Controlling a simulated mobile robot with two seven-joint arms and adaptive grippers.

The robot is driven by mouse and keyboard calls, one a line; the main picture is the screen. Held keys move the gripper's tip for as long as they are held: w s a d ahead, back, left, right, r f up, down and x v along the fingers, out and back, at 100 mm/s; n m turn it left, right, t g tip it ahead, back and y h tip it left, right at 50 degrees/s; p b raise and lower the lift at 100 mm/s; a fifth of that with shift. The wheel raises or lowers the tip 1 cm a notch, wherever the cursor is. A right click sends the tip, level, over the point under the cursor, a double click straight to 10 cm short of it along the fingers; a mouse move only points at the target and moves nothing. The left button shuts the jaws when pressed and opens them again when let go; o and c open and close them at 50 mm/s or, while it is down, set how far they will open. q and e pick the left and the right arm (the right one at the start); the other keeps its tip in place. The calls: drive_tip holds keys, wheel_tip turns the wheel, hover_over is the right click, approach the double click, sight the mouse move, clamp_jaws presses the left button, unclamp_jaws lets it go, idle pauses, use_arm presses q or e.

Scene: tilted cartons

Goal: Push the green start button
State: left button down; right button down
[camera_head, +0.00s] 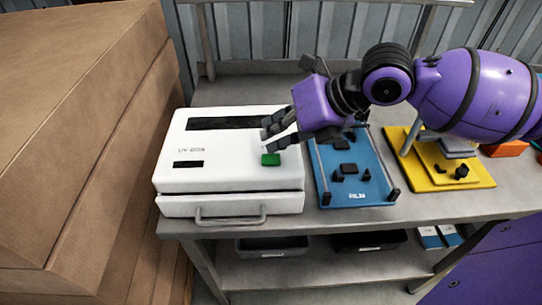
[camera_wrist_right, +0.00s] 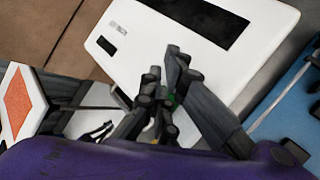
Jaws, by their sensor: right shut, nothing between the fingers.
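The green start button (camera_head: 270,159) is on the top right front of a white box (camera_head: 225,178) marked "UV BOX", on a metal table. My right gripper (camera_head: 268,139) is shut and empty, with its fingertips over the box, just behind the button in the head view. I cannot tell whether it touches the box. In the right wrist view, the shut fingers (camera_wrist_right: 160,95) hide most of the button, and only a small bit of green shows between them. The white box (camera_wrist_right: 150,40) fills the upper middle there. My left gripper is not in view.
Large brown cartons (camera_head: 70,120) stand close along the box's left side. A blue fixture (camera_head: 345,187) and a yellow stand (camera_head: 478,180) are right of the box. Bins (camera_head: 270,246) sit on the shelf below. The box has a front handle (camera_head: 230,219).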

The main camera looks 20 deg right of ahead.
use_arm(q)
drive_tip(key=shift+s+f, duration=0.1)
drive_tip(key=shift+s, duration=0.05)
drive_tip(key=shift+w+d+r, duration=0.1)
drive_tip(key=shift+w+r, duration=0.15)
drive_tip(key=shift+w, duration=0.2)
use_arm(e)
drive_tip(key=shift+f, duration=0.1)
drive_tip(key=shift+f, duration=0.3)
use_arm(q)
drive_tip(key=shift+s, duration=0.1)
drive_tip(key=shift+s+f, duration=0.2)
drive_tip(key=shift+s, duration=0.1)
use_arm(e)
drive_tip(key=shift+f, duration=0.2)
